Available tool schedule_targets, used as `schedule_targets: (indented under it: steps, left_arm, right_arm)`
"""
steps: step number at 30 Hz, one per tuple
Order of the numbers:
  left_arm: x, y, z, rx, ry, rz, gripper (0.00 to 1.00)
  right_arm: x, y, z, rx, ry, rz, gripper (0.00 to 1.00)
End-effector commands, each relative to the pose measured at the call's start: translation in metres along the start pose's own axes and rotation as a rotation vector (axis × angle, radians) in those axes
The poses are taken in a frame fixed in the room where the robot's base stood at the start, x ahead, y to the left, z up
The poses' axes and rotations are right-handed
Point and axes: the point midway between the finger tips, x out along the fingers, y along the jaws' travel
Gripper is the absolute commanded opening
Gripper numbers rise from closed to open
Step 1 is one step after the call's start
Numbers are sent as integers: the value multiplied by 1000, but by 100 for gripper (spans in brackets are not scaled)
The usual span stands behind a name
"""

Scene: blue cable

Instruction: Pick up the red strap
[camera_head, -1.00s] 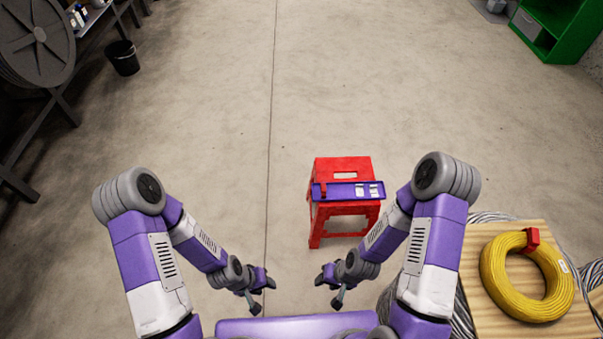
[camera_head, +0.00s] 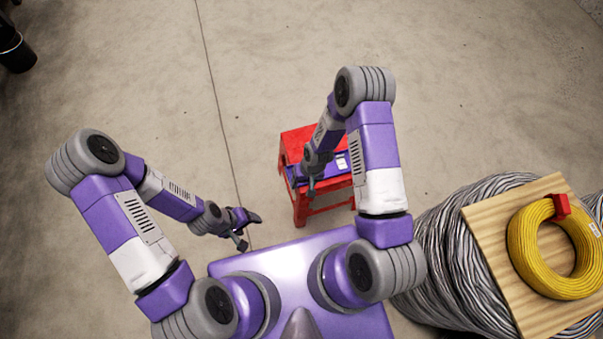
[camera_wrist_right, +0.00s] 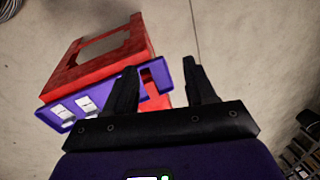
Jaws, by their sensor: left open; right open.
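In the head view my arm hides that spot. My right gripper (camera_head: 312,188) is open and empty over the tray (camera_head: 293,180); its open fingers also show in the right wrist view (camera_wrist_right: 162,68). My left gripper (camera_head: 248,232) is open and empty, low beside my base. Another red strap-like piece (camera_head: 562,205) is around a yellow cable coil (camera_head: 520,255).
The tray rests on a red step stool (camera_head: 300,140), with white pieces (camera_head: 342,164) in it. The yellow coil lies on a wooden board (camera_head: 485,225) over a large grey cable bundle (camera_head: 440,240) at the right.

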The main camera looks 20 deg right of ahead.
Motion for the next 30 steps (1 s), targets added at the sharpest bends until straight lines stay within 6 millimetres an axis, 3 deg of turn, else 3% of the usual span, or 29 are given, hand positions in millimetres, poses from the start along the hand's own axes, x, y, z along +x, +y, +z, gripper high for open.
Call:
schedule_targets:
  steps: [1,3,9,14,22,30]
  left_arm:
    - [25,-9,-1,0,0,0,67]
    - [39,-15,-2,0,0,0,67]
    - [63,-23,-3,0,1,0,67]
    - [69,-25,-4,1,1,0,67]
    - [76,-28,-4,1,2,1,67]
    - [91,-34,-5,1,1,0,67]
  right_arm:
    - [29,7,-25,-32,7,38,55]
    - [44,13,-51,-62,7,88,55]
    - [61,20,-101,-119,18,195,55]
    - [70,22,-112,-130,19,222,55]
    - [93,30,-111,-129,19,221,55]
    - [131,41,-108,-129,20,219,55]
